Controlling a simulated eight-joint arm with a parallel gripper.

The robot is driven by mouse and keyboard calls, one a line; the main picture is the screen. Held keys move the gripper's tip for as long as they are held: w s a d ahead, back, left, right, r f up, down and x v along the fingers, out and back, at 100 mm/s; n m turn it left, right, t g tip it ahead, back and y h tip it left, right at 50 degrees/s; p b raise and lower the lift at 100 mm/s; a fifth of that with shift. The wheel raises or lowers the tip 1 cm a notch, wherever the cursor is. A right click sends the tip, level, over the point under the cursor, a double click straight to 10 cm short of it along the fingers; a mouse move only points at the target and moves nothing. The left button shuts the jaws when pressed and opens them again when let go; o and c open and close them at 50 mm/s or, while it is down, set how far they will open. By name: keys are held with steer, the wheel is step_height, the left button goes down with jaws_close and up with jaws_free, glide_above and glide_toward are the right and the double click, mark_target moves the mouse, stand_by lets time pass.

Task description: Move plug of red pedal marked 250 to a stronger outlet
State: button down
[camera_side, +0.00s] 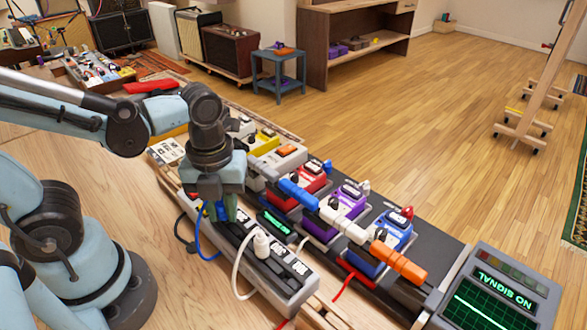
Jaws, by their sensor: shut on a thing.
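The red pedal (303,187) stands on the dark pedalboard, right of my gripper; its marking is too small to read. My gripper (221,209) points down over the back end of the grey power strip (290,300). It is shut on a plug that its fingers mostly hide. A blue cable (204,240) loops out beside the fingers, apparently from this plug. I cannot tell whether the plug sits in an outlet or just above one. A white plug (261,243) with a white cable stands upright in the strip, nearer the camera.
A small green display (275,223) lies beside the strip. A meter (498,297) reads "NO SIGNAL". A red cable (343,288) lies front right.

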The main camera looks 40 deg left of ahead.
stand_by(0.3)
steer(key=c, duration=0.9)
jaws_free()
steer(key=shift+o, duration=0.3)
steer(key=o, duration=0.4)
steer(key=shift+c, duration=0.2)
steer(key=shift+r, duration=3.5)
